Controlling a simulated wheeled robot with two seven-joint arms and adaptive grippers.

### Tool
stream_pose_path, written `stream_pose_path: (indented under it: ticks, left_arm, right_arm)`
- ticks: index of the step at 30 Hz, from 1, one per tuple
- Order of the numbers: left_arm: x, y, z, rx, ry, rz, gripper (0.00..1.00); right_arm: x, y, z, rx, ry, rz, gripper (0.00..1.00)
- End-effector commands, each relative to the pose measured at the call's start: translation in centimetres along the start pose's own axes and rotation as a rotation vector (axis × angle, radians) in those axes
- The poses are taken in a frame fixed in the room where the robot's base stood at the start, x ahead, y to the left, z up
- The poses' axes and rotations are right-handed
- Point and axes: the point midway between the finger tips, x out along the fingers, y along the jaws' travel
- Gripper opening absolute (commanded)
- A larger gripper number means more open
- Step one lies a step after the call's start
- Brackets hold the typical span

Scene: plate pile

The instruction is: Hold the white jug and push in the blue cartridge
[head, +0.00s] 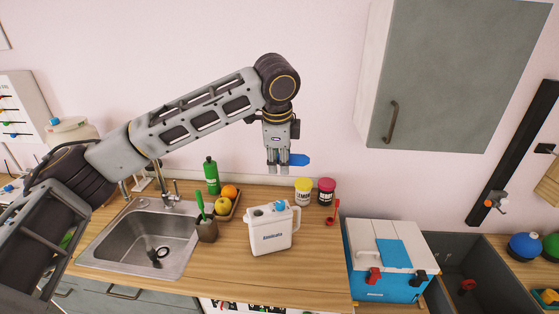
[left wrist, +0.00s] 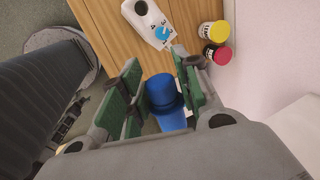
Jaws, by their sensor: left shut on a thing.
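The white jug (head: 272,230) stands upright on the wooden counter, with a handle on its right side and lettering on its front. A blue round part (head: 281,206) sits on its top; in the left wrist view the jug (left wrist: 146,18) is at the top with this blue part. My left gripper (head: 278,166) points down above the jug, well clear of it. It is shut on the blue cartridge (head: 298,160), which sticks out to the right. In the left wrist view the cartridge (left wrist: 163,96) lies between the green finger pads. My right gripper is out of view.
A yellow-lidded jar (head: 303,192) and a pink-red jar (head: 326,192) stand behind and right of the jug. A fruit tray, a brown utensil pot (head: 207,231) and a sink (head: 140,242) lie left. A blue cooler (head: 385,287) is right. The front counter is clear.

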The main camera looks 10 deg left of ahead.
Motion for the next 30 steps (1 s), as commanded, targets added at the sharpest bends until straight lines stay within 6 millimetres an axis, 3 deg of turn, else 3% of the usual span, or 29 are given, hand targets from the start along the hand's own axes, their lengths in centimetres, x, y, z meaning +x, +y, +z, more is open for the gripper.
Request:
stream_pose_path:
  ticks: [10, 22, 30]
  left_arm:
    - [-1.4, -0.1, 0.0, -0.003, 0.000, -0.001, 0.07]
    - [-1.6, 0.0, 0.1, -0.003, 0.000, 0.000, 0.07]
    - [-3.0, -0.1, 1.3, -0.003, 0.001, -0.001, 0.07]
  right_arm:
    - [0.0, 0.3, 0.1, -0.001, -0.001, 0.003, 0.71]
    - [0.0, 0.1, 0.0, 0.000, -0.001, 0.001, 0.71]
    - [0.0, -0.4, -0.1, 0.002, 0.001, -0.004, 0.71]
